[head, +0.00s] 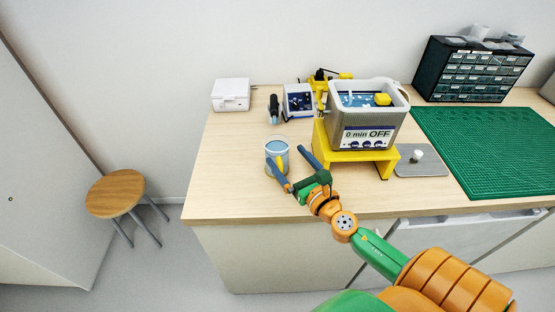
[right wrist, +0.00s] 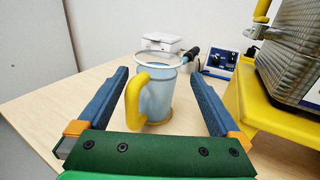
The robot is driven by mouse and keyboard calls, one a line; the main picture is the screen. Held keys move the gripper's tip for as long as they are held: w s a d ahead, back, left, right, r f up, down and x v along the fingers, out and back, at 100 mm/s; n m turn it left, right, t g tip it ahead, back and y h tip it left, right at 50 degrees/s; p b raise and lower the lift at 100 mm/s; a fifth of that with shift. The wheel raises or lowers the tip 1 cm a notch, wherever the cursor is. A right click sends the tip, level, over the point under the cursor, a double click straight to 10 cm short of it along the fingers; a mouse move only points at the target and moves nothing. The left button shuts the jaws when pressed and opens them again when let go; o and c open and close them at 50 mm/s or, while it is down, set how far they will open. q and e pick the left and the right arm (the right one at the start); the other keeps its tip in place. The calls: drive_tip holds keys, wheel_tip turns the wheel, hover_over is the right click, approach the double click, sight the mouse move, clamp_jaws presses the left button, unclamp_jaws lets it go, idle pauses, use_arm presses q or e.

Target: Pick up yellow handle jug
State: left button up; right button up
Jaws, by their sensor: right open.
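The jug (head: 277,150) is pale blue with a yellow handle and stands upright on the bench near its front left. In the right wrist view the jug (right wrist: 160,95) stands between the two blue fingers, its yellow handle (right wrist: 133,98) facing my gripper. My right gripper (head: 289,165) is open, with one finger on each side of the jug and a gap showing on both sides in the right wrist view (right wrist: 160,100). In the head view the finger at left covers part of the jug. My left gripper is not in view.
A yellow stand (head: 350,153) carrying an ultrasonic bath (head: 365,117) is close right of the gripper. A white box (head: 231,94) and a small blue-faced device (head: 298,101) stand behind. A green mat (head: 485,145) lies at right. The bench's left part is clear.

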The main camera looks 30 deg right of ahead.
sight(283, 153)
drive_tip(key=w, duration=0.4)
drive_tip(key=shift+w, duration=0.4)
drive_tip(key=shift+s, duration=0.1)
drive_tip(key=c, duration=1.5)
drive_tip(key=shift+r, duration=0.1)
clamp_jaws()
drive_tip(key=shift+p, duration=0.35)
